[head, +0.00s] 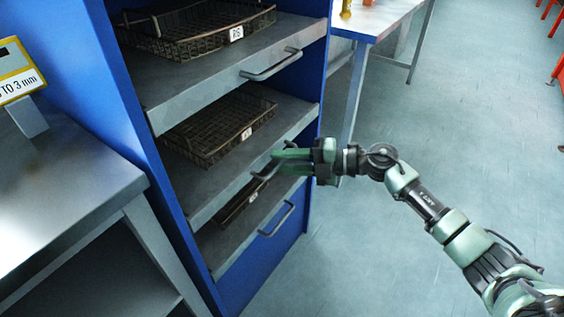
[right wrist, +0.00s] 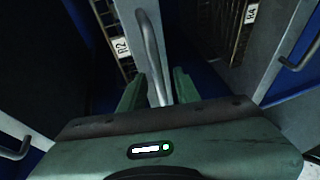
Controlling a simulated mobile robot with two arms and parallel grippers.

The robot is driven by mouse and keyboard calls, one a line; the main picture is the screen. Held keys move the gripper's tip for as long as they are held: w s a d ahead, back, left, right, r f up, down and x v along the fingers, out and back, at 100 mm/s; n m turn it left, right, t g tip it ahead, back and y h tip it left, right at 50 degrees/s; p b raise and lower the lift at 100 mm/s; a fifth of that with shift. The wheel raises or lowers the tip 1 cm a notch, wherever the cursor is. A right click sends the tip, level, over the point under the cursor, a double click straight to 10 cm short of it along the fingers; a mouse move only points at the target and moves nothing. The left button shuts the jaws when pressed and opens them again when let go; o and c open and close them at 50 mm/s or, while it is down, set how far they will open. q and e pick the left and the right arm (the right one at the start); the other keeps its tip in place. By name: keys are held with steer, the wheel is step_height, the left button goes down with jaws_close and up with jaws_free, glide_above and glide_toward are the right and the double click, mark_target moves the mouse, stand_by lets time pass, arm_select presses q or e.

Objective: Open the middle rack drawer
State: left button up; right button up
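The blue rack (head: 128,120) stands at left centre in the head view with three stacked grey drawers. The middle drawer (head: 217,198) carries a wire mesh basket (head: 222,128) and looks level with the rack's front. Its bar handle (head: 262,173) is partly hidden by my right gripper (head: 277,162). In the right wrist view a bar handle (right wrist: 150,48) runs between the two green fingers of the right gripper (right wrist: 158,88). The fingers stand apart on either side of the bar, with a gap visible. My left gripper is not in view.
The top drawer (head: 220,80) has a handle (head: 271,66) and a basket labelled R6 (head: 195,30). The lowest drawer handle (head: 277,220) is below my gripper. A grey table (head: 60,190) stands at left, another table (head: 375,18) behind.

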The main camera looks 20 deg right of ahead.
steer(key=shift+w+a, duration=0.1)
steer(key=shift+a, duration=0.1)
jaws_close()
steer(key=shift+f, duration=0.1)
stand_by(1.3)
